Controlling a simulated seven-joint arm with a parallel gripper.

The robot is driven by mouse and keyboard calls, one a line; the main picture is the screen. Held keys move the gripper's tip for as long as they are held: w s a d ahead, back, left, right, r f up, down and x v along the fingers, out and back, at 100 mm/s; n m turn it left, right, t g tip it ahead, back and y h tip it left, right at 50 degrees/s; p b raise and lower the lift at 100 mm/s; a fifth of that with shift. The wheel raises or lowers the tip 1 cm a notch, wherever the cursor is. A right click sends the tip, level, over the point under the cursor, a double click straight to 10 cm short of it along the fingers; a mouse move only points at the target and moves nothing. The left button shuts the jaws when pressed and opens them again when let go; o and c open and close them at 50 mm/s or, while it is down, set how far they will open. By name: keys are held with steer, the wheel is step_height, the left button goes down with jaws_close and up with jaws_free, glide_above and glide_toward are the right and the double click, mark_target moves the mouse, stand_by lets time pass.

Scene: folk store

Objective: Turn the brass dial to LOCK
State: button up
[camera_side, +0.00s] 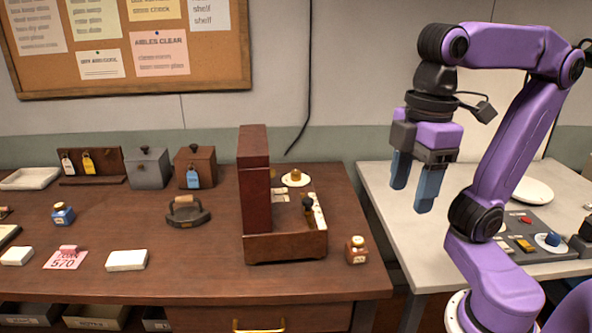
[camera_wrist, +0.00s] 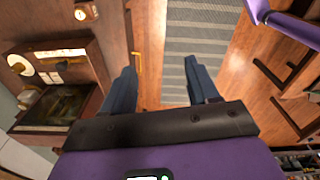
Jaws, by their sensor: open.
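A small brass-coloured knob, which looks like the brass dial (camera_side: 295,175), sits on a round white plate (camera_side: 306,181) on the wooden unit, right of its tall brown panel (camera_side: 255,175). A similar knob on a white disc (camera_wrist: 17,66) shows at the left edge of the wrist view. The lettering around it is too small to read, so I cannot tell its setting. My gripper (camera_side: 411,195) is open and empty, its blue fingers pointing down, high and right of the dial and apart from it. In the wrist view, nothing lies between the fingers (camera_wrist: 160,66).
A black-knobbed lever (camera_side: 308,204) stands on the same unit, near the dial. A pale table (camera_side: 385,190) holds a grey control panel (camera_side: 545,250). A gap separates the two tables.

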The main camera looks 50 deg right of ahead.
steer(key=w+a+r+m+t, duration=0.1)
steer(key=w+a+m, duration=0.1)
steer(key=w+m, duration=0.8)
steer(key=m+t+h, duration=0.2)
steer(key=m+h, duration=0.2)
steer(key=m, duration=0.8)
glide_above(296, 172)
steer(key=s+a, duration=0.5)
step_height(296, 172, down, 7)
steer(key=x, duration=1.7)
steer(key=shift+w+a+f, duration=0.1)
steer(key=shift+a, duration=0.25)
steer(key=c, duration=1)
